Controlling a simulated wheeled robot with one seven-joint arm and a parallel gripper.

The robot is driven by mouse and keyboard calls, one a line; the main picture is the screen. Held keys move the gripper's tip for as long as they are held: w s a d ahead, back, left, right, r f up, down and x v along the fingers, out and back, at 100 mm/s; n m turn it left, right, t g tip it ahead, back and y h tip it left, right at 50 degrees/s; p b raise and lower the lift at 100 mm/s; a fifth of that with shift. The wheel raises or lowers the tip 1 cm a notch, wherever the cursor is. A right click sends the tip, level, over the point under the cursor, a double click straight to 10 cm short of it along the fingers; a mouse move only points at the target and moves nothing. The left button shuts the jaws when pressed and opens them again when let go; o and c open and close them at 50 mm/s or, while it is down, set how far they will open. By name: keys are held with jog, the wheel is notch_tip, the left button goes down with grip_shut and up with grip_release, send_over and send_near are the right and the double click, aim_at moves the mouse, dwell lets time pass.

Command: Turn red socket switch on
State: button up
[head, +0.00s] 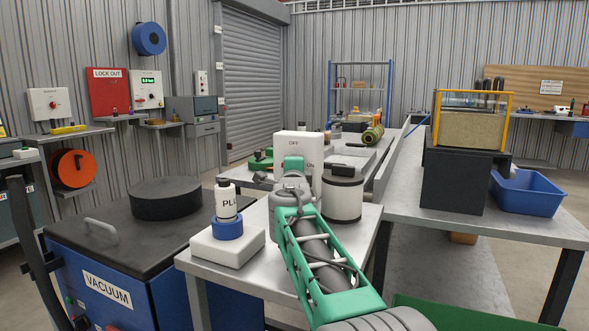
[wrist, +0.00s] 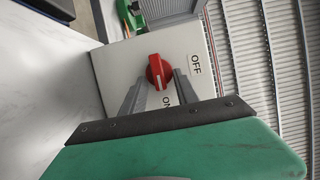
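The white switch box (head: 293,143) stands on the metal table, with OFF at its top and ON at its right in the head view. Its red rotary knob (wrist: 158,70) shows clearly in the wrist view, with a pale mark on its handle; its exact setting is hard to tell. My gripper (wrist: 162,80) is open, with one grey finger on each side of the knob's lower part in that view. I cannot tell whether either finger touches it. In the head view, my gripper (head: 292,165) and arm hide most of the knob.
A dark-lidded white canister (head: 343,198) stands right of my gripper. A bottle (head: 226,200) in a blue ring on a white block stands left. The blue vacuum unit (head: 105,285) is at the lower left. A blue bin (head: 528,192) sits on the right bench.

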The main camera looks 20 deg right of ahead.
jog(key=v, duration=0.8)
jog(key=s+a+n+g+y+p, duration=0.2)
jog(key=s+a+n+g+p, duration=0.2)
jog(key=s+n+p, duration=0.3)
jog(key=s+a+n+g+y+p, duration=0.2)
jog(key=s+a+n+g+p, duration=0.3)
jog(key=s+p, duration=1)
jog(key=s+a+f+n+g+y+p, duration=0.1)
jog(key=s+a+n+g+y+p, duration=0.2)
jog(key=s+n+p, duration=0.7)
jog(key=shift+s+a+n+g+p, duration=0.4)
jog(key=shift+s+a+g+p, duration=0.35)
jog(key=shift+p, duration=0.45)
